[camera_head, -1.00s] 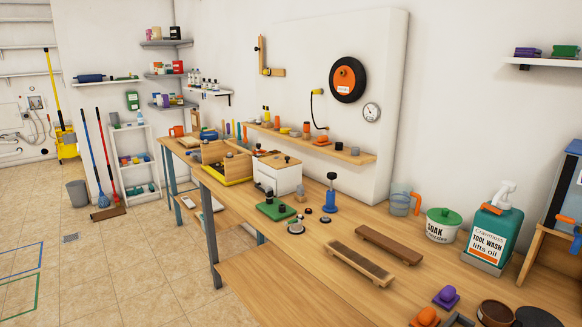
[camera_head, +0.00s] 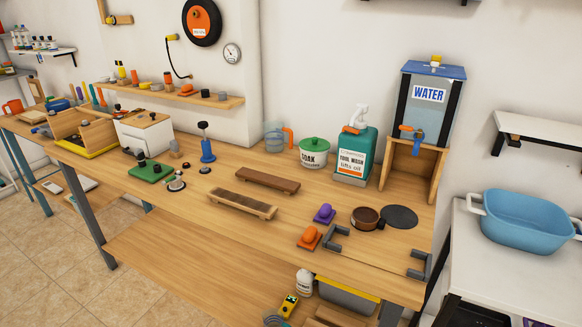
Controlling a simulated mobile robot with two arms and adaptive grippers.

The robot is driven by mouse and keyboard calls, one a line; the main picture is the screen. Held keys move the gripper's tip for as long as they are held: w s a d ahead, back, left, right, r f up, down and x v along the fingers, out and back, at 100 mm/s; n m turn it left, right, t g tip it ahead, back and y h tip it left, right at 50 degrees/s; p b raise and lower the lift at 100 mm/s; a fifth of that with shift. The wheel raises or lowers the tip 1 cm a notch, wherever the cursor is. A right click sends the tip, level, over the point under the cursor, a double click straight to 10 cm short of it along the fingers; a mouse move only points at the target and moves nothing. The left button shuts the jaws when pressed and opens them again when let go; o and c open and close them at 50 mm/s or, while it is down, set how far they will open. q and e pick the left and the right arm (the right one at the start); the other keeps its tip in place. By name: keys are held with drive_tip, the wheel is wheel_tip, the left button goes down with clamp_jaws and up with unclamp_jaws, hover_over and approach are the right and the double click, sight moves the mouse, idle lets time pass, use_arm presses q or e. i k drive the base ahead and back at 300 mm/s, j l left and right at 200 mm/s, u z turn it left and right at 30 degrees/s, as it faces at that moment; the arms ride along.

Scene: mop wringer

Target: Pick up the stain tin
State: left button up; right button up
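A short round brown tin (camera_head: 366,218), probably the stain tin, stands on the wooden workbench (camera_head: 225,215) towards its right end. I can read no label on it. A flat dark disc (camera_head: 400,217) lies just to its right, perhaps a lid. Neither of my grippers is in view, and nothing is touching the tin.
A purple-handled block (camera_head: 324,214), an orange-handled block (camera_head: 309,238) and grey brackets (camera_head: 335,238) (camera_head: 418,265) are near the tin. A blue basin (camera_head: 526,222) is at right.

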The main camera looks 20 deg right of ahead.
sight(365, 219)
drive_tip(key=l+z, duration=0.15)
drive_tip(key=z, duration=1.05)
drive_tip(key=k+l, duration=0.05)
